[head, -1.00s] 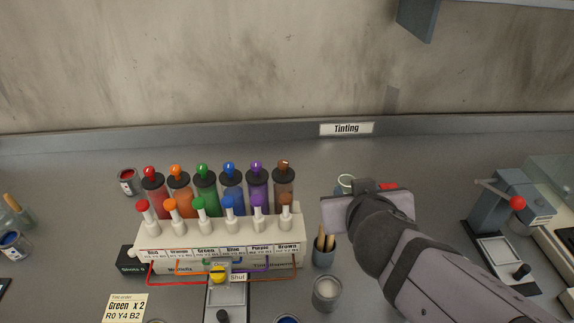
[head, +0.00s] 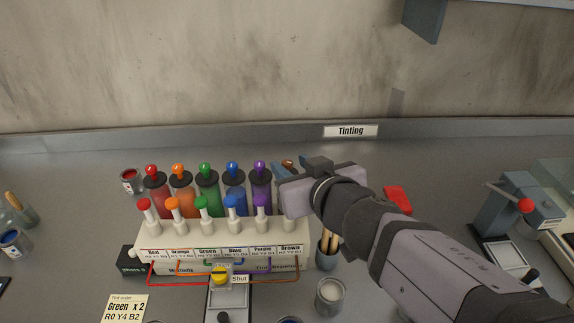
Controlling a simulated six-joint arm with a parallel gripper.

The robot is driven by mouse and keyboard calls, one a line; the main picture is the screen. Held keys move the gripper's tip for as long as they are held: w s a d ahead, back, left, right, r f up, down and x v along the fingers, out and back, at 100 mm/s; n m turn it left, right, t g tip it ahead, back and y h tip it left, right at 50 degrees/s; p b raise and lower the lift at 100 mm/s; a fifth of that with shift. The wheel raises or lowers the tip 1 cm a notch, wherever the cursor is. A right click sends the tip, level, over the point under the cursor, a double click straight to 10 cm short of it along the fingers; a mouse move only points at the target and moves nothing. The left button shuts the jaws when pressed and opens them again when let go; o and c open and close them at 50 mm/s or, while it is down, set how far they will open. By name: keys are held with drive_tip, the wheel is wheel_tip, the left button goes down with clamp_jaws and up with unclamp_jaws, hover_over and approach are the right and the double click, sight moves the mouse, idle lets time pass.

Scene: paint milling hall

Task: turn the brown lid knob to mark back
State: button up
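The brown lid knob (head: 288,164) tops the rightmost canister of the tinting rack, labelled Brown. That canister's body and any mark on its lid are hidden behind my gripper. My gripper (head: 290,166) is over this canister, coming in from the right. A blue-grey finger shows to the left of the knob and part of another to its right, with the knob between them. The fingers look apart; whether either touches the knob is too small to tell.
Purple (head: 260,167), blue, green, orange and red knobs stand in a row to the left. White pump nozzles (head: 235,206) stand in front. A brush cup (head: 327,248) and a grey-white pot (head: 330,294) are below my arm. A red object (head: 397,198) lies behind it.

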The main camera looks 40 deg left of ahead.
sight(287, 162)
drive_tip(key=shift+b+x, duration=0.4)
drive_tip(key=shift+x, duration=1.5)
clamp_jaws()
